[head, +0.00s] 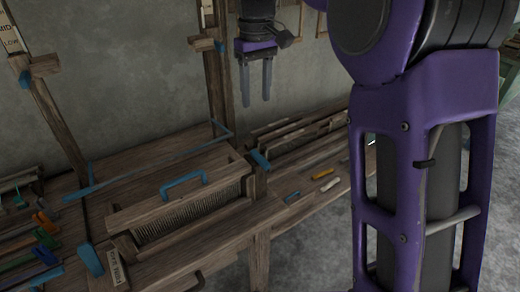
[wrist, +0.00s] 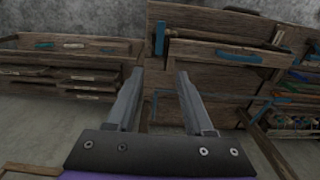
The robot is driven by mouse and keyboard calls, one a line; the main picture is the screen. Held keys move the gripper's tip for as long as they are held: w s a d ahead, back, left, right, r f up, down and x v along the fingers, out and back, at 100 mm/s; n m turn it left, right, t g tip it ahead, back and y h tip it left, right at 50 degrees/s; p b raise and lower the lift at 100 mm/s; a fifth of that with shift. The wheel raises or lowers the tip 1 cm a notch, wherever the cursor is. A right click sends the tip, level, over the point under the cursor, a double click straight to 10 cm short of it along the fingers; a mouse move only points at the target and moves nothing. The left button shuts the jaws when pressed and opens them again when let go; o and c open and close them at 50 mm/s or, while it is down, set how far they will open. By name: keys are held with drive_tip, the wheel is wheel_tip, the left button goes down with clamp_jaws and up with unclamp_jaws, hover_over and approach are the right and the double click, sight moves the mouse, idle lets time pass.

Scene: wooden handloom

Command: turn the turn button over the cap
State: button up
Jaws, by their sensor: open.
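The cap (head: 140,208) is a wooden bar with a blue arched handle (head: 183,182), lying above a comb-like reed (head: 190,215) in the loom. Its handle also shows in the wrist view (wrist: 238,57). A blue turn button (head: 259,160) sits on a post at the cap's right end. In the wrist view an upright blue piece (wrist: 159,38), seemingly this button, stands beside the cap. Another blue tab (head: 90,260) is at the cap's left end. My gripper (head: 256,102) is open and empty, high above the bench and apart from the button. Its fingers also show in the wrist view (wrist: 161,72).
A blue rod (head: 150,167) runs behind the cap. Wooden uprights (head: 216,85) rise at the back. Several coloured tools (head: 45,238) lie at left. A yellow piece (head: 330,184) lies on the right bench. The air under my gripper looks clear.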

sight(257, 154)
wheel_tip(257, 154, down, 17)
drive_tip(key=b, duration=0.3)
drive_tip(key=shift+r, duration=0.2)
clamp_jaws()
